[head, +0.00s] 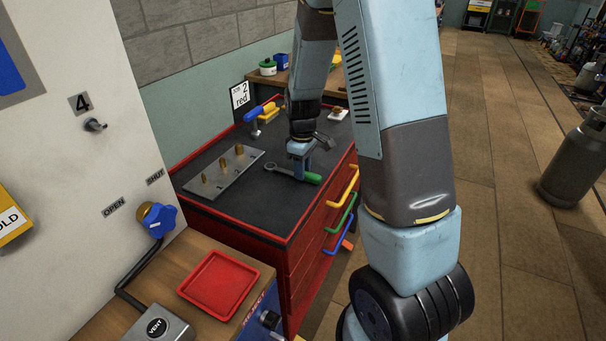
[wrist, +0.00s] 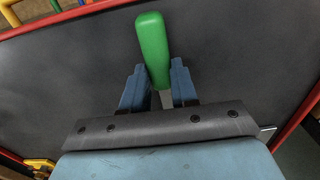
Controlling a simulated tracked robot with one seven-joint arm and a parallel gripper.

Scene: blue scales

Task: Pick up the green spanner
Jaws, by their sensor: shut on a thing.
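The green spanner (head: 312,178) lies on the dark top of the red tool cabinet in the head view, its green handle toward the right and its grey ring end toward the left. In the wrist view its green handle (wrist: 152,50) stands out between and beyond my fingers. My gripper (head: 299,174) reaches down over the spanner's middle. In the wrist view my gripper (wrist: 158,88) is shut on the spanner at the base of the handle. The rest of the shaft is mostly hidden by my gripper. The spanner appears at the cabinet top; I cannot tell any small gap.
A grey plate with several brass pegs (head: 223,172) lies left of the spanner. A yellow-and-blue tool (head: 262,113) and a sign (head: 240,95) are behind. A red tray (head: 219,285) sits on the wooden bench in front. A gas cylinder (head: 575,165) stands at right.

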